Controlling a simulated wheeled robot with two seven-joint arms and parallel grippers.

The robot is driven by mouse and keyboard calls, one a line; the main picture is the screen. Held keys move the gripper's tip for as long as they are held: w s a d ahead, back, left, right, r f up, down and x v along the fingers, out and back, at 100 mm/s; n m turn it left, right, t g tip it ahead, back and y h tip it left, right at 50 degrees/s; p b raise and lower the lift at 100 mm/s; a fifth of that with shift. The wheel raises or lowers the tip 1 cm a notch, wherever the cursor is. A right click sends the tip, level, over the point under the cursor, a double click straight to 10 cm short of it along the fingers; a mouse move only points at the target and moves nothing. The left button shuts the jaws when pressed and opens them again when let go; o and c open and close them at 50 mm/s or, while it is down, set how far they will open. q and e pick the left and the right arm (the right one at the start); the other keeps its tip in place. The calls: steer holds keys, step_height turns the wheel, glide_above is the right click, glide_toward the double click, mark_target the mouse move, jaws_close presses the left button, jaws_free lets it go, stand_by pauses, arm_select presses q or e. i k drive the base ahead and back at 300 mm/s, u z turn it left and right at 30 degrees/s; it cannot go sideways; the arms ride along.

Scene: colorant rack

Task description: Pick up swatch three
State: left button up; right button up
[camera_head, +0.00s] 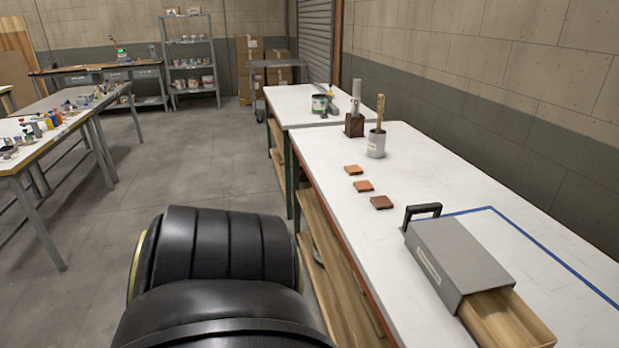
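Three small square swatches lie in a row on the white workbench (430,165), apart from each other. The farthest swatch (353,169) is orange-tan. The middle swatch (363,186) is a darker orange. The nearest swatch (381,202) is red-brown. I see no number on any of them, so I cannot tell which is swatch three. A black rounded part of my own arm fills the bottom left of the view, left of the bench. Neither gripper shows.
A grey box (455,255) with a black handle and an open wooden drawer (508,318) stands right of the swatches, by blue tape (552,255). A cup (376,145) holding a brush and a dark block (354,126) stand behind. The floor (190,160) left is clear.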

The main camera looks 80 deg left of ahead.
mark_target(382, 202)
steer(key=u, duration=2)
steer(key=k, duration=0.1)
steer(key=z, duration=0.05)
